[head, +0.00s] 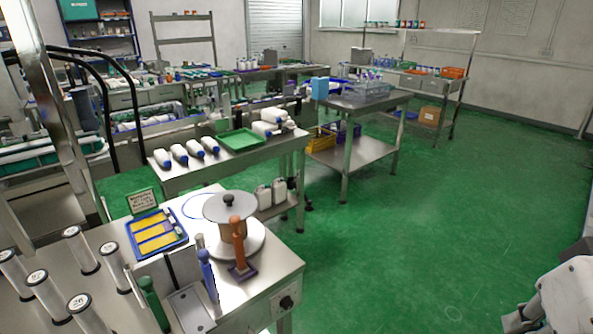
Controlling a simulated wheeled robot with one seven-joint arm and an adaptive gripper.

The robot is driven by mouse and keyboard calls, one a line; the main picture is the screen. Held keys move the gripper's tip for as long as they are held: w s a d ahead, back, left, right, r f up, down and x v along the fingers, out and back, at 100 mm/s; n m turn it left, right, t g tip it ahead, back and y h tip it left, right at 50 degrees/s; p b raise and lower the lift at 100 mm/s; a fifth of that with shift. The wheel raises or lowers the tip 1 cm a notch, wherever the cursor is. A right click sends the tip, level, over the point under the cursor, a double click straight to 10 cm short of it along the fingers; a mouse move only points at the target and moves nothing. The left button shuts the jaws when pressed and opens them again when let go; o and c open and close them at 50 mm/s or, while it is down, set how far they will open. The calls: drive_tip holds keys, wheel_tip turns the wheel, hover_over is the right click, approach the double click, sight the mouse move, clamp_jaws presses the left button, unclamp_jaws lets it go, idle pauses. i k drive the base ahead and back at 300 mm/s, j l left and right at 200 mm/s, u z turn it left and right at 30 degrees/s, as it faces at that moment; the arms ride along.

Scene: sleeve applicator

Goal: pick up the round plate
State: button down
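A round grey plate (231,207) with a small dark knob at its centre lies flat on top of a copper-coloured cylinder (232,232). The cylinder stands on a wider white round base (240,246) at the right part of the near steel bench (272,275). An orange-brown upright handle tool (237,247) stands in front of the cylinder and hides part of it. A pale part of my arm shows at the lower right, well apart from the plate. My gripper's fingers are not visible.
A blue tray (156,235), a small sign (143,201) and a blue upright handle (207,271) are near the plate. A second bench (185,180) stands behind. The green floor (440,220) to the right is open.

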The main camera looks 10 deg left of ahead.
sight(217, 209)
drive_tip(key=i+u, duration=0.45)
drive_tip(key=i, duration=0.15)
drive_tip(key=i+u, duration=0.45)
drive_tip(key=i, duration=0.15)
drive_tip(key=l, duration=0.1)
